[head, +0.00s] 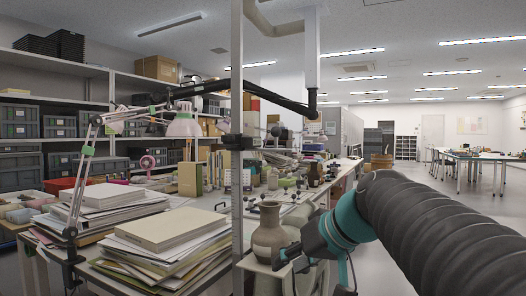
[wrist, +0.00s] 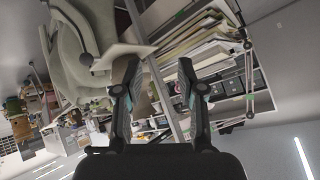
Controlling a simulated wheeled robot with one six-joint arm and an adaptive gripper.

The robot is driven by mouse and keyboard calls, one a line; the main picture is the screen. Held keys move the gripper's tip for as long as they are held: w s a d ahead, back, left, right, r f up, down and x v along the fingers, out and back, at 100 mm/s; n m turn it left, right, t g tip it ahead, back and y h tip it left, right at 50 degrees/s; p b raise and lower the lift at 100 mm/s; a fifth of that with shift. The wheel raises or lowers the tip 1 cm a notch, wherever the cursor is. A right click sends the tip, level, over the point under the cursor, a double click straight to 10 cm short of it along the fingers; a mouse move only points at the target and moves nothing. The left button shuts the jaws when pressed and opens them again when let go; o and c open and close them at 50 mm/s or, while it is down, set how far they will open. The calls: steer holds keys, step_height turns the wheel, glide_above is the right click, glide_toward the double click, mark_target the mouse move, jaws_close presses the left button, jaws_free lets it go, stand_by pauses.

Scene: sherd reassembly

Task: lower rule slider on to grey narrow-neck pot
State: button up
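The grey narrow-neck pot (head: 269,236) stands upright on a pale stand at the lower centre of the head view. My gripper (head: 288,262) is close to the pot's lower right side, and its dark fingers partly cover the view there. I cannot tell whether they touch it. In the wrist view, which looks upside down, my gripper (wrist: 152,82) has its fingers spread with nothing held between them. A brownish shape behind the left finger seems to be the pot (wrist: 127,69). A dark block (head: 238,142) on the upright metal post may be the rule slider; I cannot be sure.
The upright metal post (head: 237,200) stands just left of the pot. Stacks of papers (head: 165,240) fill the left table, with a lamp (head: 184,125) above. The long bench behind is cluttered. Open floor (head: 420,200) lies to the right.

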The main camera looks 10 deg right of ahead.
steer(key=w+d+r+n+t+y+b, duration=0.25)
steer(key=w+d+r, duration=0.25)
steer(key=w+r, duration=0.6)
steer(key=n+t+y, duration=0.3)
steer(key=n+y, duration=0.2)
glide_toward(276, 137)
steer(key=shift+m+h, duration=0.25)
steer(key=x, duration=0.3)
steer(key=p+x, duration=0.1)
steer(key=x, duration=0.6)
steer(key=shift+w+f+p, duration=0.3)
steer(key=shift+p, duration=0.05)
jaws_close()
